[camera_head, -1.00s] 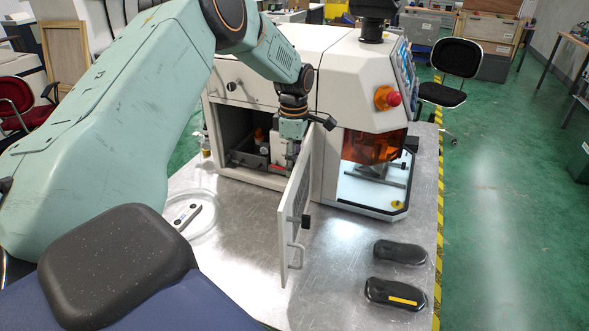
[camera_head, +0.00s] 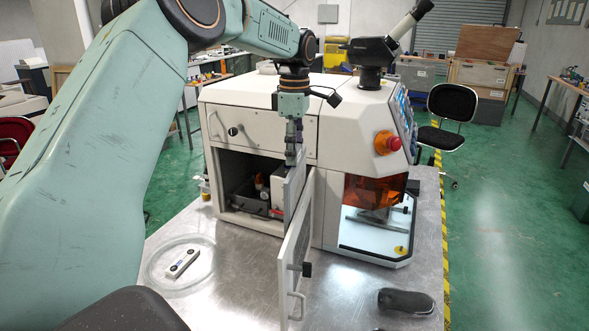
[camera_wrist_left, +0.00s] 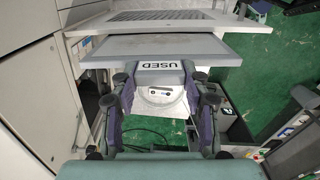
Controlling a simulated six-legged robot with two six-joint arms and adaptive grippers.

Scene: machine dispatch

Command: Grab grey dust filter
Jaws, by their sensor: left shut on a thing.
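The grey dust filter (camera_head: 293,185) is a flat grey panel standing on edge at the machine's open compartment, just beside the opened door. In the left wrist view the filter (camera_wrist_left: 115,45) shows a white label reading USED on its near edge. My left gripper (camera_head: 294,152) points down from above, and its fingers (camera_wrist_left: 160,72) are shut on that labelled edge. The lower part of the filter is hidden behind the door in the head view. My right gripper is not in view.
The machine's vented door (camera_head: 295,265) stands open towards me; its grille (camera_wrist_left: 165,16) lies close beside the filter. The open compartment (camera_head: 236,165) holds small parts. A white device (camera_head: 183,262) lies in a coiled clear tube. A dark object (camera_head: 406,302) lies at front right.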

